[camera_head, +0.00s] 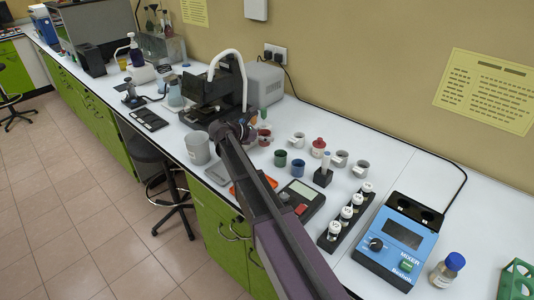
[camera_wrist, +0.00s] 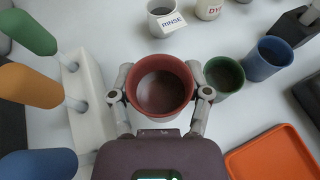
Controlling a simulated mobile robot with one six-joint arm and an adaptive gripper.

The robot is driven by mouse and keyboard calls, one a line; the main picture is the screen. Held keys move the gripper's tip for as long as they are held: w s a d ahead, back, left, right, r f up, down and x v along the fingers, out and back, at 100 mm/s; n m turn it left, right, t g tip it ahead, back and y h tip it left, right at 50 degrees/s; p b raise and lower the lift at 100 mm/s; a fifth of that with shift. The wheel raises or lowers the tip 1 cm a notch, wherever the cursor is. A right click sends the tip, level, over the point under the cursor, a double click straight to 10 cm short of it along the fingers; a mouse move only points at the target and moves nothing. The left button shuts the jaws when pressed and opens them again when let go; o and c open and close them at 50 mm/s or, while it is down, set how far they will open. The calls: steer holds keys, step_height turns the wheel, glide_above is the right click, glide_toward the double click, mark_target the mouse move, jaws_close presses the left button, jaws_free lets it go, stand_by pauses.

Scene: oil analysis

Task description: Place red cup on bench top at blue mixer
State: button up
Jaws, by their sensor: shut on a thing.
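The red cup (camera_wrist: 160,112) is upright and its inside is visible from above in the wrist view. My gripper (camera_wrist: 163,95) is shut on it, with one finger on each side. The blue mixer (camera_head: 393,262) stands at the near right of the bench top (camera_head: 465,210), well away from the cup.
A green cup (camera_wrist: 225,80) and a blue cup (camera_wrist: 268,60) stand just right of the red cup. Tools with coloured handles (camera_wrist: 30,85) stand left of it. A rack of white-capped vials (camera_head: 345,220) and a blue-capped bottle (camera_head: 447,270) flank the mixer.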

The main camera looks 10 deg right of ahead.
mark_target(266, 155)
steer(key=shift+f+b, duration=0.45)
steer(key=shift+f, duration=0.35)
steer(key=shift+f+b, duration=1.85)
steer(key=shift+f, duration=0.15)
steer(key=o, duration=1.1)
steer(key=shift+o, duration=0.2)
steer(key=shift+r, duration=0.2)
